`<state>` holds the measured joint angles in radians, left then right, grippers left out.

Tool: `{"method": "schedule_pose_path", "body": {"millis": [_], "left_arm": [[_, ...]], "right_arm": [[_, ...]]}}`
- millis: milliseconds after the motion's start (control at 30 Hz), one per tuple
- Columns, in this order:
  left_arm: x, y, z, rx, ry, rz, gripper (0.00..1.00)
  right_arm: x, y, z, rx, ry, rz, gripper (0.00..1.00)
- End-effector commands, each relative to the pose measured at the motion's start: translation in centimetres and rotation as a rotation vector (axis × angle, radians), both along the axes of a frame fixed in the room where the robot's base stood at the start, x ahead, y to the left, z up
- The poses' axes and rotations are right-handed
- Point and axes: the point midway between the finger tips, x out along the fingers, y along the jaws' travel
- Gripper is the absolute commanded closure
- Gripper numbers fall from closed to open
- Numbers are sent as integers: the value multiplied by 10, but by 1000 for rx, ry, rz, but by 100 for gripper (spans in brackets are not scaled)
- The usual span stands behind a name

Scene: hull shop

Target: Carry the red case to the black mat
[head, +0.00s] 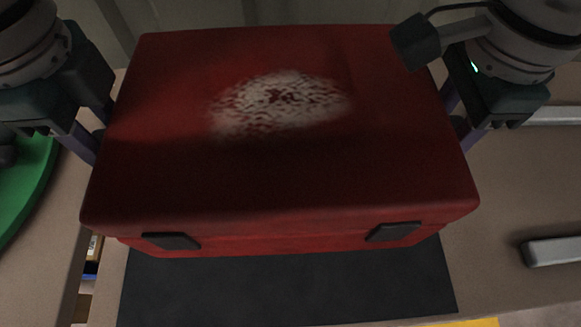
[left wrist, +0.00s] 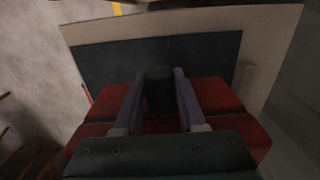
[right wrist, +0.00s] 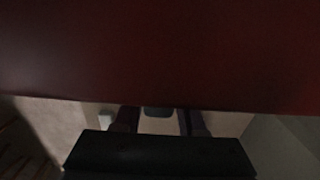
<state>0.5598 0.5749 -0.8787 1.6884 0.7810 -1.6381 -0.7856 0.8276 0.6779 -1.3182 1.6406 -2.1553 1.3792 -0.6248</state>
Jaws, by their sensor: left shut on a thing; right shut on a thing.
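The red case (head: 280,180), with a pale speckled patch on its lid and two dark latches on its front, is level between my grippers. My left gripper (head: 95,145) is at its left side, and the left wrist view shows the fingers (left wrist: 158,80) shut around a dark handle (left wrist: 158,95). My right gripper (head: 458,120) is at its right side, its fingers (right wrist: 157,118) shut on a dark piece, partly hidden by the case. The black mat (head: 280,290) shows in front of and below the case; the case hides the rest. I cannot tell whether they touch.
The mat lies on a beige table (head: 510,200). Grey metal bars (head: 555,250) lie at the right. A green round object (head: 30,185) is at the left edge. A yellow strip (head: 465,322) shows at the bottom, beyond the table.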

Motion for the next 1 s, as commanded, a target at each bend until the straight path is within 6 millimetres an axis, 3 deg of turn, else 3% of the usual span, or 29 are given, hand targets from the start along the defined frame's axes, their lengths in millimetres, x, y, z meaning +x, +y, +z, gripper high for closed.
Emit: {"method": "schedule_pose_path", "body": {"millis": [567,1000], "left_arm": [[1,0,-4,1,-1,1,100],[1,0,-31,1,-1,1,100]], "right_arm": [[1,-1,-4,-1,-1,-1,100],[0,-1,-32,-2,-1,-1,100]]}}
